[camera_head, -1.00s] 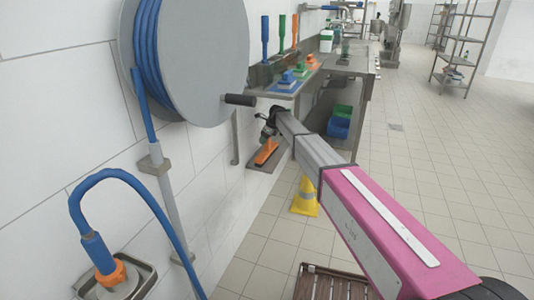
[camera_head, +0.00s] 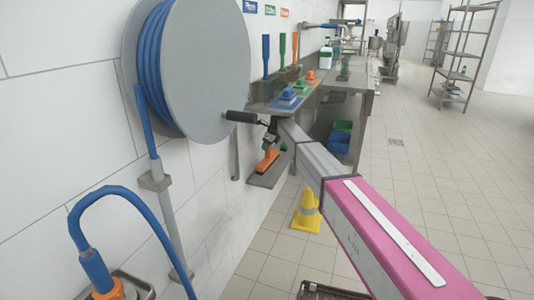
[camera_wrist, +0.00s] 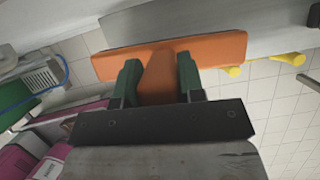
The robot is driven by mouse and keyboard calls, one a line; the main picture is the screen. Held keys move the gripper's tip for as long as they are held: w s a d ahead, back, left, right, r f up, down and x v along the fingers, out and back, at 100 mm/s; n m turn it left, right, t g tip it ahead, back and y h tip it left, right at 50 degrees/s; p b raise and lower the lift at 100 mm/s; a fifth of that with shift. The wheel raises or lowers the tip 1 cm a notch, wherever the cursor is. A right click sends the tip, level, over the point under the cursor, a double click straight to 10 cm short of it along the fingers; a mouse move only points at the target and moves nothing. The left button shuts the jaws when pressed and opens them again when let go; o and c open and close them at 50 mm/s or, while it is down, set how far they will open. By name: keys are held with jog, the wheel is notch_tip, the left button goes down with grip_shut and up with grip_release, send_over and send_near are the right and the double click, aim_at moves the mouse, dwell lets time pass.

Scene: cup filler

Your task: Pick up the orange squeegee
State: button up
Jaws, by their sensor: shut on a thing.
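The orange squeegee (camera_head: 267,161) is at the small grey wall shelf (camera_head: 274,178), low on the white wall below the hose reel. In the wrist view its long orange bar (camera_wrist: 215,48) runs across the picture, slightly tilted. My gripper (camera_head: 269,142) is above the squeegee in the head view. In the wrist view the green fingers of my gripper (camera_wrist: 158,75) are shut on the squeegee's orange middle part, one on each side. I cannot tell whether the squeegee still touches the shelf. My gripper hides part of the squeegee in the head view.
The hose reel (camera_head: 190,65) and its black crank handle (camera_head: 241,117) are close to my arm. A workbench (camera_head: 350,80) with several coloured tools stands behind. A yellow cone (camera_head: 307,212) is on the floor below. The tiled floor to the right is clear.

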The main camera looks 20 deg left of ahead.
notch_tip(320, 180, up, 2)
jog(key=shift+r, duration=0.1)
jog(key=s+d, duration=0.1)
jog(key=d, duration=1.8)
jog(key=shift+s+d, duration=0.3)
